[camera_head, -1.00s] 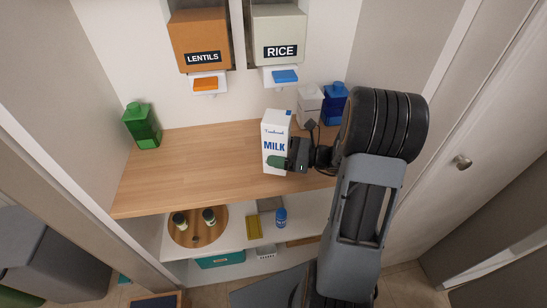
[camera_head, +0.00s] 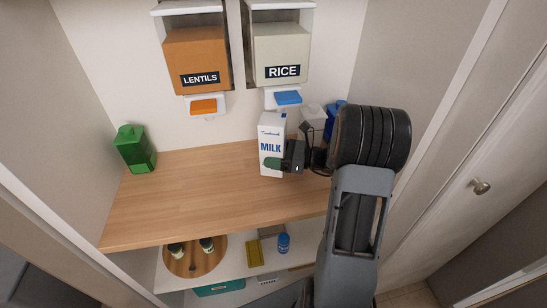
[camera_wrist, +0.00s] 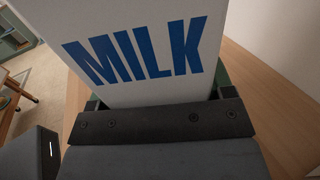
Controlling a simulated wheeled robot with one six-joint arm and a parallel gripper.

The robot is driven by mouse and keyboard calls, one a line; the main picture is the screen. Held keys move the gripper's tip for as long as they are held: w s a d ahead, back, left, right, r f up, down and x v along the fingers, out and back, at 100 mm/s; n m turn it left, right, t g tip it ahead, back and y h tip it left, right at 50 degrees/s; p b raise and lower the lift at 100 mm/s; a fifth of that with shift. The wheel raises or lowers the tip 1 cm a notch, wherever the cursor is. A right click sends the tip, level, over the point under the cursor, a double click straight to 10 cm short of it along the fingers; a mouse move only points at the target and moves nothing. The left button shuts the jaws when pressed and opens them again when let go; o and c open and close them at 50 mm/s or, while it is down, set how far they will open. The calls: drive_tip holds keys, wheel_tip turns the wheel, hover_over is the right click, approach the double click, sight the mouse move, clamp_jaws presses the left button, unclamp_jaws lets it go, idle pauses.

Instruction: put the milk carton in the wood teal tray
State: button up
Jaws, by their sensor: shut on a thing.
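The white milk carton (camera_head: 271,132), with blue MILK lettering, is upright at the right part of the wooden counter in the head view. My gripper (camera_head: 284,163) is shut on its lower part from the right. In the wrist view the carton (camera_wrist: 150,50) rises between the jaws, its top out of frame. It seems slightly above the counter, but the gap is unclear. I cannot clearly identify the wood teal tray. A teal bin (camera_head: 219,288) shows under the low shelf, and small teal-and-wood shapes (camera_wrist: 12,45) show at the wrist view's left edge.
A green container (camera_head: 134,148) stands at the counter's far left. LENTILS (camera_head: 197,57) and RICE (camera_head: 281,48) dispensers hang above. The counter's middle (camera_head: 190,190) is clear.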

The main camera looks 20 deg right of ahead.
drive_tip(key=shift+w+d+f+b, duration=0.1)
drive_tip(key=shift+w+f+b, duration=0.25)
drive_tip(key=shift+w, duration=0.1)
drive_tip(key=shift+f+b, duration=0.35)
drive_tip(key=shift+s, duration=0.2)
drive_tip(key=shift+w, duration=0.1)
drive_tip(key=shift+f, duration=0.1)
drive_tip(key=o, duration=1.6)
drive_tip(key=shift+o, duration=0.2)
